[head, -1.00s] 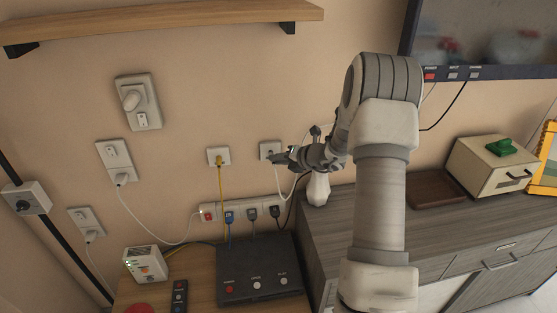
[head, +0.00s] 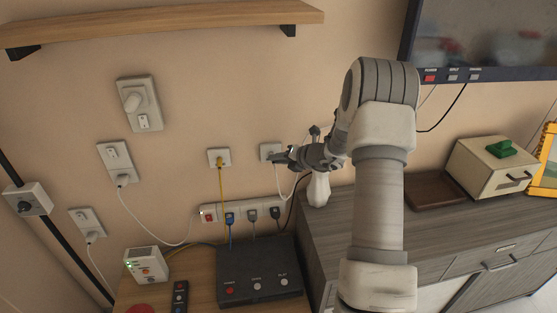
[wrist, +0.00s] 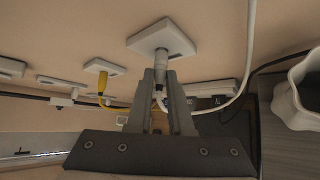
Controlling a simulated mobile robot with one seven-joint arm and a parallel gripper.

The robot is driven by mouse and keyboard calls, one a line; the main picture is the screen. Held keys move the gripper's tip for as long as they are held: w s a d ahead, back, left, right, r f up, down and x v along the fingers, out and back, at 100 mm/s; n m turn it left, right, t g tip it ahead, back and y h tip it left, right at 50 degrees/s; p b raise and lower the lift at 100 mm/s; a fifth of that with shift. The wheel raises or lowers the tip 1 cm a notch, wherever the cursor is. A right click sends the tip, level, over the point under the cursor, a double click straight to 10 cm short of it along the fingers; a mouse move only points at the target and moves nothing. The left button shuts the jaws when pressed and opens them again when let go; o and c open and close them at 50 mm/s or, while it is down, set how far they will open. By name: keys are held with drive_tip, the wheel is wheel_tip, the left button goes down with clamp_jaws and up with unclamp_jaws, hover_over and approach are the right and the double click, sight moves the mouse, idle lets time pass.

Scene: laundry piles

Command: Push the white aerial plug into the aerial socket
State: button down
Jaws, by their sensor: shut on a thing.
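The aerial socket is a white square wall plate (head: 268,151), just left of my gripper in the head view. In the wrist view the plate (wrist: 175,44) is at the top centre. My gripper (head: 281,158) is at the plate, its fingers pointing at the wall. In the wrist view my gripper (wrist: 163,76) is shut on the white aerial plug (wrist: 162,59), a pale cylinder in line with the plate's middle. The plug's front end meets the plate's face; how deep it sits I cannot tell. Its white cable (wrist: 246,70) loops out to the right.
A similar plate (head: 219,157) with a yellow plug and cable is to the left. A power strip (head: 240,211) with several plugs is below. A white vase (head: 318,189) stands on the grey cabinet (head: 400,222) close beneath my gripper. A black box (head: 260,270) lies below left.

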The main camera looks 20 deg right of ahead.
drive_tip(key=shift+w, duration=0.15)
drive_tip(key=c, duration=0.7)
unclamp_jaws()
drive_tip(key=shift+c, duration=0.2)
drive_tip(key=s+a+b, duration=0.1)
drive_tip(key=s+b, duration=0.1)
drive_tip(key=s, duration=0.6)
drive_tip(key=shift+s+a+b, duration=0.35)
drive_tip(key=shift+s, duration=0.05)
